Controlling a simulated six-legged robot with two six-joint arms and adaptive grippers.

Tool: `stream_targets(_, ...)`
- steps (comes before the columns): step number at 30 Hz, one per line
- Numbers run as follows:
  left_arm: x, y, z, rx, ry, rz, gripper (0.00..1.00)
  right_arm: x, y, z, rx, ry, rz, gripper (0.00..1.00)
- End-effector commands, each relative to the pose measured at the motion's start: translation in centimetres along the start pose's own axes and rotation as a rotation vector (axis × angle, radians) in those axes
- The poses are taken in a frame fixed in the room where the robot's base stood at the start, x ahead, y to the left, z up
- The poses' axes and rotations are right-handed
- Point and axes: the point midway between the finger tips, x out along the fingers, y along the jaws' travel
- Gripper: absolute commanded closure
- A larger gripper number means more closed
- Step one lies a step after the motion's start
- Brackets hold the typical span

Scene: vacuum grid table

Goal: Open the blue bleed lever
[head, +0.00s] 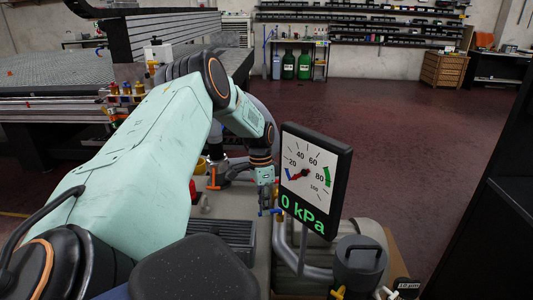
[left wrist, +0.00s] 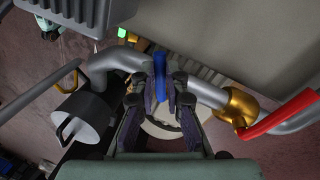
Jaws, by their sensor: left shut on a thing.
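The blue bleed lever (left wrist: 160,76) stands between the two dark fingers of my left gripper (left wrist: 163,92) in the left wrist view. The fingers are closed on it, beside a grey pipe. In the head view my left gripper (head: 266,200) points down at the pipework, left of the gauge. A small bit of the blue lever (head: 265,212) shows at its fingertips. Most of the lever is hidden by the fingers. The gauge panel (head: 311,180) reads 0 kPa in green. My right gripper is not in view.
A red lever (left wrist: 285,112) on a brass valve (left wrist: 238,104) is to the right in the left wrist view. Grey pipes and a dark canister (head: 359,265) stand close by the gauge. A ribbed dark grey box (head: 222,238) is left of the gripper. Open floor lies behind.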

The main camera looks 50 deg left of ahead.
Motion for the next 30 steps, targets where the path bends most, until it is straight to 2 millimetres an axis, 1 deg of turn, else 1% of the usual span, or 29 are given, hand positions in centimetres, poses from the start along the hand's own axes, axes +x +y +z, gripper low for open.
stream_targets(3,0.01,-0.18,-0.24,0.039,-0.004,-0.001,1.0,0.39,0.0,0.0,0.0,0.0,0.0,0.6)
stream_targets(9,-0.05,-0.25,-0.32,0.074,-0.013,0.0,1.0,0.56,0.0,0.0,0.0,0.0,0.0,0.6)
stream_targets(22,-0.06,-0.2,-0.39,0.081,-0.014,0.002,1.0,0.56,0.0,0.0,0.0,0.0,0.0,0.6)
stream_targets(23,-0.05,-0.2,-0.39,0.08,-0.014,0.002,0.85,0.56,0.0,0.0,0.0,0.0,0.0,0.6)
stream_targets(30,-0.06,-0.23,-0.32,0.08,-0.016,0.002,0.65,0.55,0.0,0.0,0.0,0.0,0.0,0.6)
